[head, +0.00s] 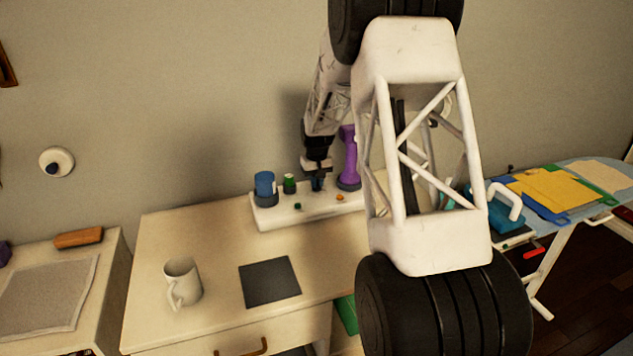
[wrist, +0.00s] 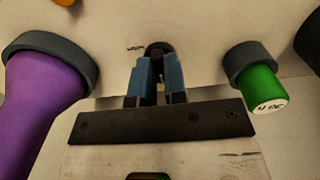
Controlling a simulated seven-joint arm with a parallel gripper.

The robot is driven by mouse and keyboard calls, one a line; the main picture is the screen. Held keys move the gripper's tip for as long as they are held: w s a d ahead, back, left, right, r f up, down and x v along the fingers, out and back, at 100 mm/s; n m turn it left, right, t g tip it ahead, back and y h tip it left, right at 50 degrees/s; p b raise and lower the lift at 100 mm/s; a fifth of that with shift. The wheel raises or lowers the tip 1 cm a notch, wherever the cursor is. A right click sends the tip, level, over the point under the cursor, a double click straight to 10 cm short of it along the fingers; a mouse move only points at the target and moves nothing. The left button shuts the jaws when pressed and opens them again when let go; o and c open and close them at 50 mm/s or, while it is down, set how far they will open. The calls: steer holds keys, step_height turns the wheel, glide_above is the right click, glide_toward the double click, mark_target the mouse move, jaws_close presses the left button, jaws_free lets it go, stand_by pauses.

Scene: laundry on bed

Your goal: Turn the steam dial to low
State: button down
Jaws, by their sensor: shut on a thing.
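My gripper (head: 317,186) points down over the white panel (head: 275,220) at the back of the desk. In the wrist view, its two blue-grey fingers (wrist: 158,85) are shut on a small dark round knob, which I take for the steam dial (wrist: 158,46). A small dark marking is printed on the panel beside the knob, too small to read. Where the dial points cannot be told, as the fingers cover much of it. In the head view the dial is hidden by the gripper.
A purple bottle (head: 349,160) stands close right of my gripper, with a green-capped one (head: 289,183) and a blue one (head: 265,185) to the left. They stand in dark holders. A mug (head: 182,282) and dark mat (head: 269,281) lie nearer. An ironing board (head: 590,170) is right.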

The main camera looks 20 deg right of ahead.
steer(key=shift+m, duration=0.5)
steer(key=m, duration=1)
steer(key=shift+r+m, duration=0.1)
steer(key=shift+m, duration=0.3)
steer(key=c, duration=1.2)
jaws_free()
steer(key=shift+o, duration=0.2)
steer(key=shift+r, duration=3.85)
